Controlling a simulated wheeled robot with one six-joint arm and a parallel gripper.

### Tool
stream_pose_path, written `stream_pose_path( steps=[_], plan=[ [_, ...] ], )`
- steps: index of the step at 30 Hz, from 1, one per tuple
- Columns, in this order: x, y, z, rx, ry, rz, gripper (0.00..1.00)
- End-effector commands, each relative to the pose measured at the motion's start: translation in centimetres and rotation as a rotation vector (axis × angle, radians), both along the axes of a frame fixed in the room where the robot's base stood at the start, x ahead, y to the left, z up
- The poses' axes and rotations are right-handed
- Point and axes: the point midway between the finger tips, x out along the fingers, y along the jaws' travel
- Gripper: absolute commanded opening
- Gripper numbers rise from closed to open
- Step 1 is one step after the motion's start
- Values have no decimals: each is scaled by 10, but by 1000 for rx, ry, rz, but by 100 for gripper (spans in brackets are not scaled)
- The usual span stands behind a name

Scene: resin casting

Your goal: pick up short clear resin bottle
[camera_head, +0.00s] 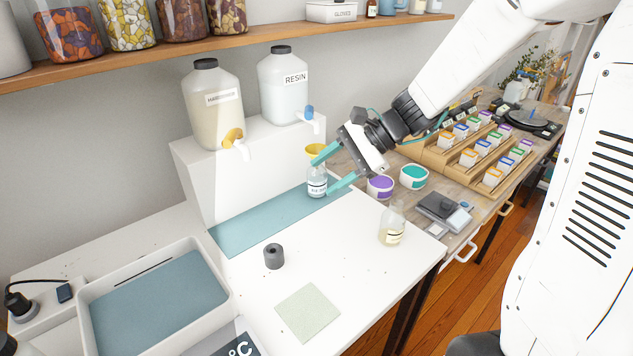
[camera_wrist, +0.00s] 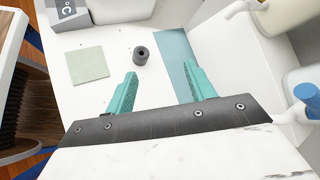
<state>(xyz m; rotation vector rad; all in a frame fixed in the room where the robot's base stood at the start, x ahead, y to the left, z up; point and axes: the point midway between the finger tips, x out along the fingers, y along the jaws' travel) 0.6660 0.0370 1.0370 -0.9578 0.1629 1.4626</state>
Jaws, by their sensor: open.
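A small clear bottle (camera_head: 317,184) with a pale label stands upright at the far right end of the teal mat (camera_head: 262,226), with a yellow funnel (camera_head: 317,150) at its top. My gripper (camera_head: 321,176) has its two teal fingers apart. In the head view they overlap the bottle's upper part and right side; I cannot tell whether they touch it. A second clear bottle (camera_head: 391,228), holding yellowish liquid, stands to the right on the white table. In the wrist view my open gripper (camera_wrist: 160,70) has nothing visible between its fingers, and neither bottle shows.
The resin jug (camera_head: 284,95) and hardener jug (camera_head: 213,120) sit on a white stand behind. A dark grey cylinder (camera_head: 273,257) and a pale green square (camera_head: 308,312) lie on the table. Purple (camera_head: 380,186) and teal (camera_head: 413,177) tubs and a scale (camera_head: 445,208) are at right.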

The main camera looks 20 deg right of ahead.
Motion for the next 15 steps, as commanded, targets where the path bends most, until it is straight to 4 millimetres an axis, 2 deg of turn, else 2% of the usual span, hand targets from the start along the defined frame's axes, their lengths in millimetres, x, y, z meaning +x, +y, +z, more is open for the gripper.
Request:
stream_pose_path(
  steps=[1,3,9,12,15],
  plan=[
    [20,-7,-15,53,47,-85,55],
    [47,-17,-32,128,103,-205,55],
    [112,-53,-83,313,243,-532,55],
    [141,-71,-94,406,293,-697,55],
    [158,-82,-94,471,321,-800,55]
  ],
)
